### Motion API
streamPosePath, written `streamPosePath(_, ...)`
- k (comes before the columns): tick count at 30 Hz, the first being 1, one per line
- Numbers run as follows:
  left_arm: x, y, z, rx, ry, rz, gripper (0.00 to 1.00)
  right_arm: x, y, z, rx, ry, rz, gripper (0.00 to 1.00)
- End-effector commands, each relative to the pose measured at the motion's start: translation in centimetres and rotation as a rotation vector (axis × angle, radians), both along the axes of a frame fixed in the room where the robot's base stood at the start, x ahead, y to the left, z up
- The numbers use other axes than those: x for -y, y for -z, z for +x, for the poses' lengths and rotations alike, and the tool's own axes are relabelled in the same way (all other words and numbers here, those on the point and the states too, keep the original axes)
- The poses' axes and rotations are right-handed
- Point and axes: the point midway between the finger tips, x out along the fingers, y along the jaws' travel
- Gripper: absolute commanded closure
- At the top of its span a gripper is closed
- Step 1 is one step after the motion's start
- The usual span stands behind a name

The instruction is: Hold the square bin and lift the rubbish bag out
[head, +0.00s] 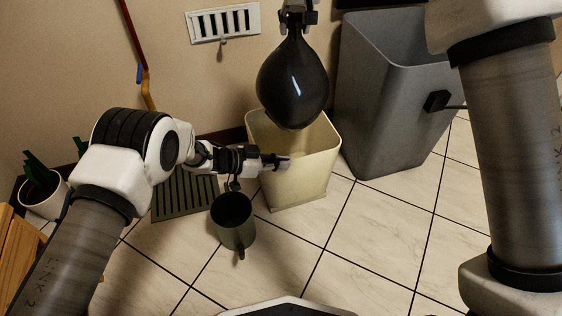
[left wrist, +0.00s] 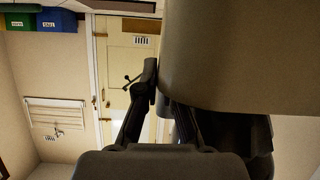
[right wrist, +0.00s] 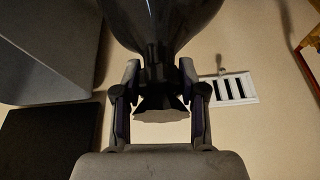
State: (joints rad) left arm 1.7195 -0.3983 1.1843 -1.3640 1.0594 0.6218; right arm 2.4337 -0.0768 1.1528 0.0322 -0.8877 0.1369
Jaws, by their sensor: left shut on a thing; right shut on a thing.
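The black rubbish bag (head: 293,82) hangs in the air, its rounded bottom just over the opening of the cream square bin (head: 300,185). My right gripper (head: 297,18) is shut on the bag's gathered neck; the bag (right wrist: 168,20) also shows in the right wrist view between the fingers of my right gripper (right wrist: 160,95). My left gripper (head: 278,163) is shut on the left wall of the square bin, which stands upright on the floor. In the left wrist view the bin wall (left wrist: 240,60) fills the upper right beside my left gripper (left wrist: 160,100). The bin's inside is partly hidden by the bag.
A large grey bin (head: 385,100) stands close on the right. A dark green mug-like container (head: 233,220) is below my left gripper, near a slatted mat (head: 183,197). A potted plant (head: 43,190) stands at far left. The tiled floor in front is clear.

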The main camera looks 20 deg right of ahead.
Motion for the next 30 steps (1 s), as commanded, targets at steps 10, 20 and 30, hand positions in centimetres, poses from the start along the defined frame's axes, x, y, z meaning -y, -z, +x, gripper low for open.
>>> streamPosePath(10, -0.1, 0.2, -0.1, -0.005, -0.002, 0.003, 1.00, 0.0, -1.9, 0.0, 0.004, 0.000, 0.000, 1.00)
streamPosePath(20, 0.0, 0.1, -0.1, -0.003, -0.001, 0.002, 0.64, 0.0, -1.9, 0.0, 0.004, 0.000, 0.000, 1.00)
streamPosePath(30, -1.5, -0.6, 0.0, -0.001, -0.003, 0.002, 0.64, 0.0, -1.9, 0.0, 0.004, 0.000, 0.000, 1.00)
